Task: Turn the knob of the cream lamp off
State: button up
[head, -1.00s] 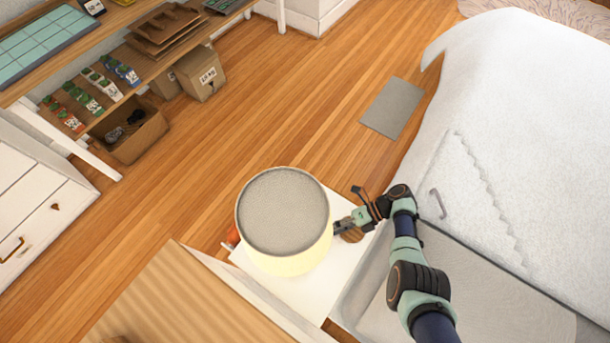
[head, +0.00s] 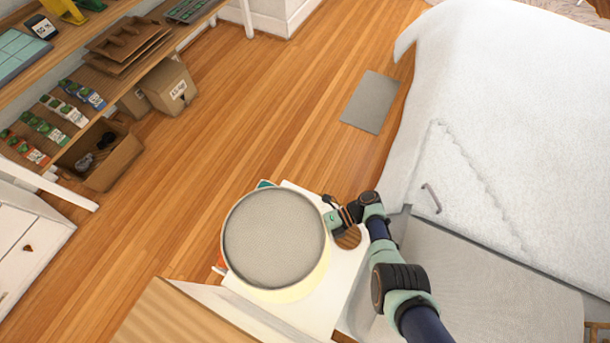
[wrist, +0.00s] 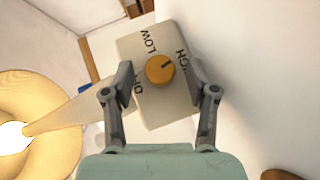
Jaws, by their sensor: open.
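The cream lamp's shade (head: 275,237) covers much of a white bedside surface (head: 345,275) in the head view. In the wrist view the lamp's cream base (wrist: 145,45) carries an orange knob (wrist: 159,70), with LOW and HIGH lettering and a third label partly hidden by the left finger. The knob's dark mark points toward HIGH. The glowing bulb (wrist: 12,138) shows at left. My gripper (wrist: 160,77) is open, with one finger on each side of the knob and visible space between. In the head view its fingers are hidden under the shade.
A round wooden object (head: 348,238) stands beside my wrist on the white surface. A white-covered bed (head: 500,120) lies to the right. A wooden top (head: 190,318) is at the lower left. Open floor (head: 240,120) lies beyond.

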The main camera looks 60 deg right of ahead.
grip_shut()
jog(key=shift+f+n+t+b, duration=0.3)
jog(key=shift+f+b, duration=0.1)
jog(key=shift+b, duration=0.5)
jog(key=shift+f+n+t+y+b, duration=0.1)
jog(key=shift+n+t+y+b, duration=0.25)
jog(key=shift+y+b, duration=0.3)
jog(key=shift+r+n+t, duration=0.25)
jog(key=shift+n, duration=0.1)
grip_release()
jog(key=shift+r, duration=0.15)
